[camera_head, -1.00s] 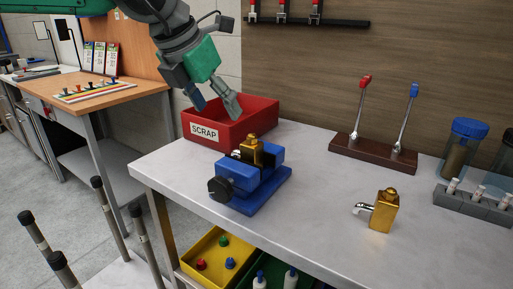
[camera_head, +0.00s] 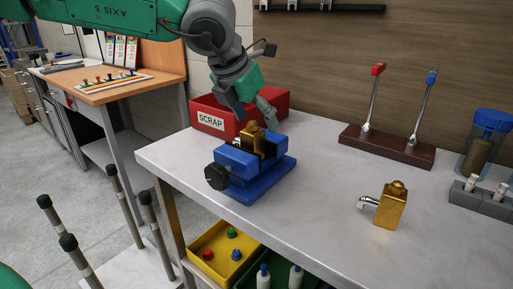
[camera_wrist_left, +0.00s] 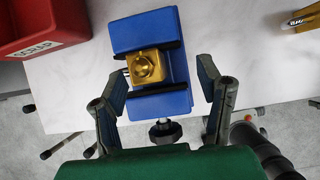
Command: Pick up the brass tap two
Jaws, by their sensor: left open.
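One brass tap (camera_head: 253,136) sits upright in the blue vise (camera_head: 259,173). It also shows from above in the left wrist view (camera_wrist_left: 146,67), between the dark vise jaws. A second brass tap (camera_head: 391,206) with a chrome spout stands on the bench to the right. I cannot tell by marking which one is tap two. My left gripper (camera_head: 255,112) is open and empty, just above and behind the tap in the vise. In the left wrist view its fingers (camera_wrist_left: 160,88) spread either side of the vise, apart from the tap. My right gripper is not in view.
A red scrap bin (camera_head: 208,116) stands behind the vise. A wooden stand with two levers (camera_head: 387,147) is at the back. A yellow tray (camera_head: 222,252) lies below the bench edge. The bench front is clear.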

